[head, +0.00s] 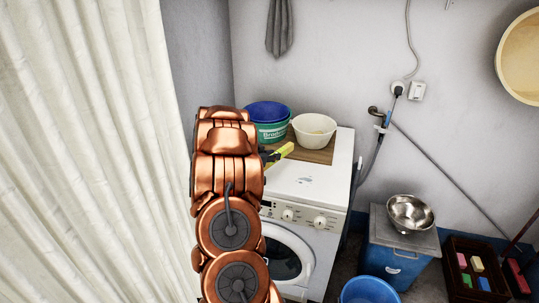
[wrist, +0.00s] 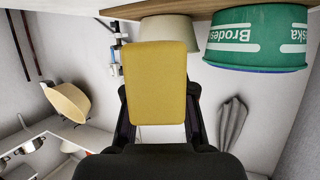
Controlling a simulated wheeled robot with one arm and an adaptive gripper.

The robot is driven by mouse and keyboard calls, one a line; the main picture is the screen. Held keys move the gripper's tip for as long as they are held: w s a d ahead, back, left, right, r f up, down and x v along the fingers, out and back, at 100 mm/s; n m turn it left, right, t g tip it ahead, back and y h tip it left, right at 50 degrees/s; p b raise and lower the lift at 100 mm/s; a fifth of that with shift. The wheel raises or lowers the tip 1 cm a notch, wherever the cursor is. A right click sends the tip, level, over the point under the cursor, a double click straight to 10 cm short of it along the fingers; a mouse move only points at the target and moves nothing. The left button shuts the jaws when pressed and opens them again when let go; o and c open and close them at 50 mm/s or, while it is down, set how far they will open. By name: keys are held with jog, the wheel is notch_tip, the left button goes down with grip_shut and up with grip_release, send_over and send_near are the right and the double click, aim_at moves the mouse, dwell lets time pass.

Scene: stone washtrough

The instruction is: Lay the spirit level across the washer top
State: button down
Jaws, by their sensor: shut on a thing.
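The yellow spirit level (head: 284,151) shows in the head view over the washer top (head: 305,181), near the front edge of the wooden board. My gripper (head: 268,157) is shut on it, at the left side of the washer, partly hidden by my copper arm. In the wrist view the level (wrist: 157,82) shows end-on as a yellow block between the dark fingers of my gripper (wrist: 155,110). The head view does not show clearly whether the level touches the top. The front part of the washer top is bare white with a small label.
A green tub (head: 272,132) with a blue tub (head: 266,111) in it and a cream bowl (head: 314,130) stand on the wooden board (head: 318,155). A white curtain (head: 85,150) hangs left. A metal bowl (head: 410,212) sits on a blue bin to the right.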

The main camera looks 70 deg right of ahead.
aim_at(271, 179)
jog(key=shift+w+a+f+b, duration=0.1)
jog(key=shift+w+f+b, duration=0.1)
jog(key=shift+f+b, duration=0.95)
notch_tip(271, 179, down, 4)
jog(key=b, duration=0.3)
jog(key=shift+f+b, duration=0.4)
jog(key=shift+f, duration=0.15)
jog(key=c, duration=0.9)
grip_release()
jog(key=v, duration=1.2)
jog(key=shift+s, duration=0.1)
